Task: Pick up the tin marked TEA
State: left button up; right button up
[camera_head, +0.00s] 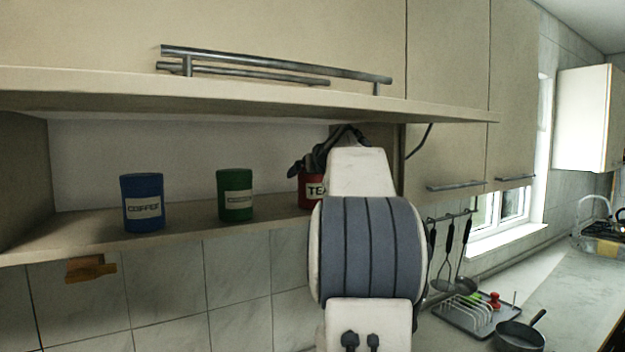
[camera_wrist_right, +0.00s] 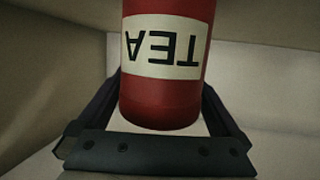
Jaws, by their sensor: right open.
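The red tin marked TEA (camera_head: 309,190) stands on the open shelf (camera_head: 190,225) at its right end in the head view, mostly hidden behind my right arm. In the right wrist view the tin (camera_wrist_right: 165,95) fills the middle, its cream label upside down. My right gripper (camera_wrist_right: 165,110) is open, with one dark finger on each side of the tin. A gap shows beside the lower part of the tin; whether the fingertips touch it is hidden. My left gripper is in neither view.
A blue tin with a COFFEE label (camera_head: 143,203) and a green tin (camera_head: 235,195) with an unclear label stand on the shelf to the left. A cupboard (camera_head: 260,40) hangs above. A dish rack (camera_head: 475,312) and a pan (camera_head: 519,336) are on the counter below right.

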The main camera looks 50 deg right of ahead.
jog(key=shift+w+d+f, duration=0.1)
jog(key=shift+w+d, duration=0.05)
jog(key=shift+w, duration=0.1)
jog(key=c, duration=1.3)
jog(key=shift+o, duration=0.2)
